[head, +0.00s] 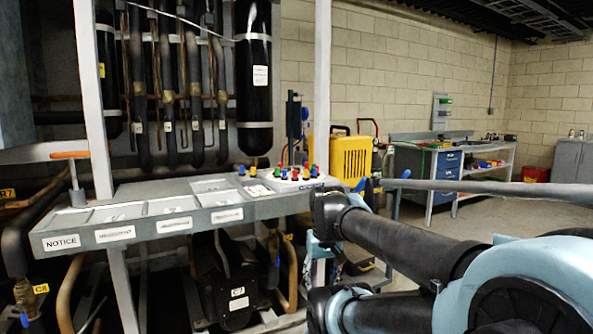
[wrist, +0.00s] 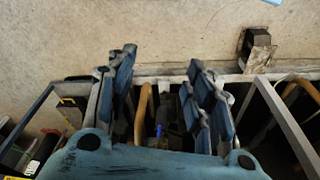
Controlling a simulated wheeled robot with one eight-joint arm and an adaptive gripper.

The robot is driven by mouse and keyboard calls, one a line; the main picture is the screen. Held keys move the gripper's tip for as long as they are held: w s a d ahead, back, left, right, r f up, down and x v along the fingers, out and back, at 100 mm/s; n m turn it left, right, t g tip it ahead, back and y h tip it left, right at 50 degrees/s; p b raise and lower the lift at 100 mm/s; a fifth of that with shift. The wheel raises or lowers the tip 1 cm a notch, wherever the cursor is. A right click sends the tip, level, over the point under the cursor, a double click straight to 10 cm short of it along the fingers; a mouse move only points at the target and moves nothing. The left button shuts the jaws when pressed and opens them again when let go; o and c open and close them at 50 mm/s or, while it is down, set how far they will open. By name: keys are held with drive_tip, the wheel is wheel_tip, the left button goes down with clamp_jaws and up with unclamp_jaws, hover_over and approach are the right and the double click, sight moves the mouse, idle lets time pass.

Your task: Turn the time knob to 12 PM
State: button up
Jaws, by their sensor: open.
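I cannot make out a time knob or any 12 PM mark in either view. In the head view, several small red, yellow, green and blue knob-like pieces (head: 285,174) sit at the right end of the grey sloped shelf (head: 140,225); their markings are too small to read. In the wrist view my gripper (wrist: 160,78) is open and empty, its blue-padded fingers wide apart. It hangs over the floor and part of a metal frame, with no knob between the fingers. In the head view my arm reaches in from the lower right, and my gripper is not clearly seen.
An orange-topped T-handle (head: 70,157) stands at the shelf's left end. A black compressor (head: 232,285) sits under the shelf, and dark pipes and a black cylinder (head: 254,75) stand behind it. A yellow machine (head: 350,158) and a workbench (head: 440,170) are farther back. Floor at right is clear.

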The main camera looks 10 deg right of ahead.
drive_tip(key=w+r+m+g, duration=0.1)
drive_tip(key=w+r+m, duration=0.1)
drive_tip(key=w+r, duration=1.85)
drive_tip(key=w+r+m+g, duration=0.1)
drive_tip(key=w+r+m, duration=0.2)
drive_tip(key=w+r, duration=1.75)
drive_tip(key=f, duration=0.6)
drive_tip(key=w+f, duration=0.1)
drive_tip(key=f, duration=0.5)
drive_tip(key=w+f, duration=0.1)
drive_tip(key=f, duration=0.5)
drive_tip(key=shift+w+f, duration=0.15)
drive_tip(key=shift+f, duration=0.25)
drive_tip(key=shift+c, duration=0.6)
drive_tip(key=c, duration=1)
